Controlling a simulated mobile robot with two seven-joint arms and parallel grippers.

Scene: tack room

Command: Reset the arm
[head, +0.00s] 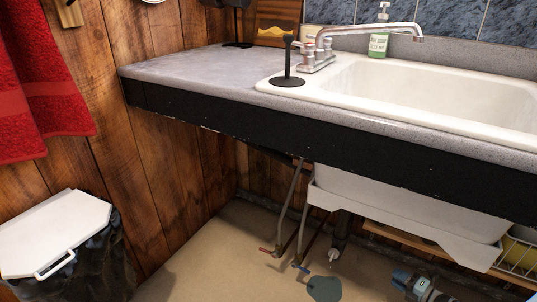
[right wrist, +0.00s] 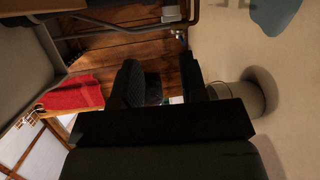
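My right arm shows at the lower right of the head view as a blue-grey and dark part (head: 422,287), low over the floor below the sink; its fingertips cannot be made out there. In the right wrist view my right gripper (right wrist: 160,86) has two dark fingers standing apart with a gap between them. Nothing is seen held in the gap. My left gripper is in neither view.
A counter (head: 185,68) with a white sink (head: 440,90) overhangs pipes (head: 290,205). A lidded bin (head: 55,235) stands left, below red towels (head: 45,90). A wire rack (head: 520,258) is at the right. Floor (head: 215,265) between is mostly clear, with a dark patch (head: 324,288).

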